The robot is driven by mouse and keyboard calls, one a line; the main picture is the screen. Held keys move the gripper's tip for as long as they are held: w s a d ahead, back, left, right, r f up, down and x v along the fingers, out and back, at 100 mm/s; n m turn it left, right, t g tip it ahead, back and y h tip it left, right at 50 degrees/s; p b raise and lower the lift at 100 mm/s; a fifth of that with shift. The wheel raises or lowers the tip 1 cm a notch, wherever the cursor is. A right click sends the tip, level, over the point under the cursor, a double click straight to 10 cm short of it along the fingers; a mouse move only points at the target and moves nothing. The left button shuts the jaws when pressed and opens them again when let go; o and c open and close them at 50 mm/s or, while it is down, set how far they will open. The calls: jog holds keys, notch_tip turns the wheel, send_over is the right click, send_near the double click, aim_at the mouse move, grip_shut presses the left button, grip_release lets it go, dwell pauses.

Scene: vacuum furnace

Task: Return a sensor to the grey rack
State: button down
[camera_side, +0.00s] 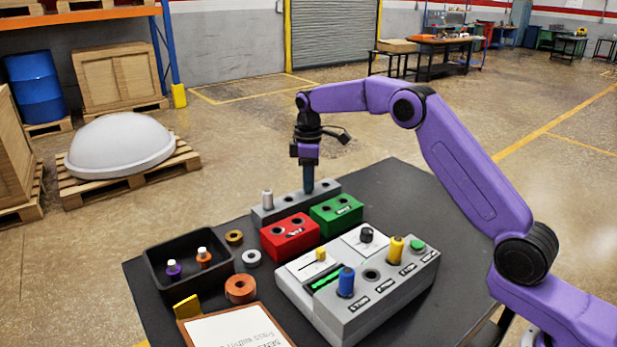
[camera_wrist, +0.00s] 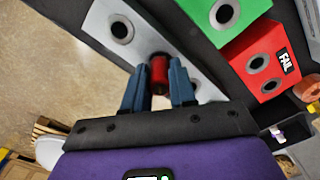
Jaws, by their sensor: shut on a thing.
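My gripper (camera_side: 308,186) points down over the grey rack (camera_side: 284,209) at the back of the black table. Its blue-grey fingers also show in the wrist view (camera_wrist: 158,88), shut on a red cylindrical sensor (camera_wrist: 159,72) over the rack's middle. The fingers hide this sensor in the side view, and I cannot tell whether it is seated in a hole. The end hole (camera_wrist: 122,29) of the rack is empty. A pale grey sensor (camera_side: 267,198) stands upright at the rack's left end in the side view.
A red FAIL block (camera_side: 290,238) and a green block (camera_side: 336,214) stand right in front of the rack. A grey console (camera_side: 372,312) holds blue and yellow cylinders. A black tray (camera_side: 160,282) holds purple and orange sensors. Loose rings (camera_side: 240,289) lie nearby.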

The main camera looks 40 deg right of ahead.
jog(key=shift+f, duration=0.2)
dwell(0.5)
jog(key=shift+c, duration=2.2)
grip_release()
jog(key=shift+r, duration=3)
